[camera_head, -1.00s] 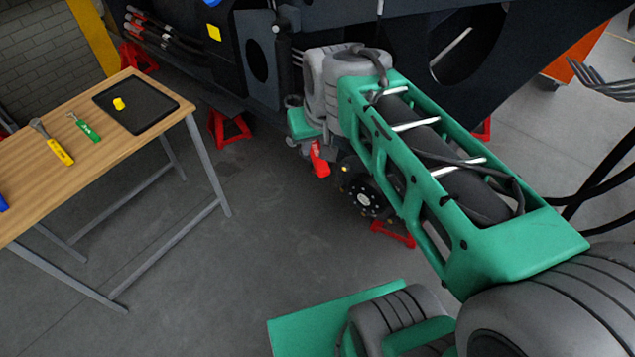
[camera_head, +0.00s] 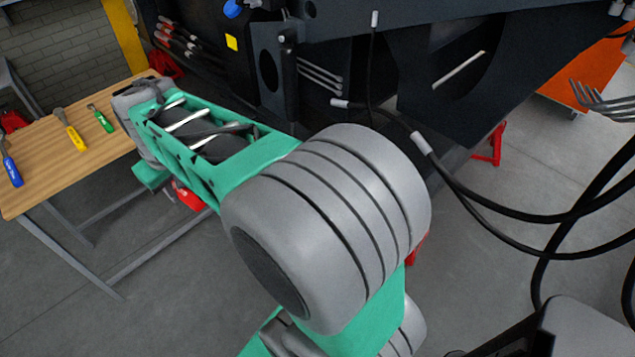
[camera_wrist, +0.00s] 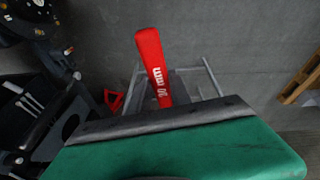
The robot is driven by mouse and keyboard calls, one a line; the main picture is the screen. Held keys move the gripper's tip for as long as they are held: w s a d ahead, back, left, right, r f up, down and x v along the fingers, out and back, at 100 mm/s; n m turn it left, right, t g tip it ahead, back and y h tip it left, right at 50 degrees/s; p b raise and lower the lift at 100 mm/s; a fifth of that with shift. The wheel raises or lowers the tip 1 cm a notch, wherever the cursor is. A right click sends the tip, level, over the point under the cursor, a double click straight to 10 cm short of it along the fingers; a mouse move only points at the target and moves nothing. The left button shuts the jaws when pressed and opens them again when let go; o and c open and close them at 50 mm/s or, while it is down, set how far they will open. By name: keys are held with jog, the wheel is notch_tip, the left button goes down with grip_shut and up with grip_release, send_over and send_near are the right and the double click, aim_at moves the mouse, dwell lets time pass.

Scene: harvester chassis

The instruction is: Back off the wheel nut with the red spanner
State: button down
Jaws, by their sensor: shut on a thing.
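The red spanner (camera_wrist: 154,62) sticks out past my gripper (camera_wrist: 160,118) in the wrist view, with white size lettering on its handle. My gripper is shut on it; the jaws and the gripped part are largely hidden. In the head view the spanner's red (camera_head: 188,196) shows below the arm's far end, close to the workbench. A dark hub (camera_wrist: 25,14) with studs is partly in the wrist view's top left corner, apart from the spanner. In the head view my arm covers the hub, and I cannot make out the wheel nut.
The wooden workbench (camera_head: 45,185) at left holds a yellow-handled tool (camera_head: 75,138), a green-handled tool (camera_head: 103,121) and a blue-handled tool (camera_head: 12,172). The dark chassis (camera_head: 350,70) fills the back. Black hoses (camera_head: 500,212) hang at right. A pallet (camera_wrist: 302,80) edges the wrist view.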

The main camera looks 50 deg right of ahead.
jog(key=s+d+f+n+g+h+b, duration=0.25)
jog(key=d+f, duration=0.35)
jog(key=d, duration=0.5)
jog(key=s+d+f+n+g+h+b, duration=0.25)
jog(key=d+f, duration=0.45)
jog(key=d, duration=0.5)
jog(key=s+d+f+n+t+h+b, duration=0.1)
jog(key=s+d+f+n+h+b, duration=0.1)
jog(key=s+d, duration=0.6)
jog(key=s+d+f+n+h+b, duration=0.3)
jog(key=s+d+h, duration=0.4)
jog(key=s, duration=0.5)
jog(key=shift+s+d+f+n+t, duration=0.2)
jog(key=shift+d+f+n+t, duration=0.2)
jog(key=shift+d+f+n, duration=0.6)
jog(key=shift+d+r+m, duration=0.2)
jog(key=shift+r+m, duration=0.1)
jog(key=shift+r, duration=0.1)
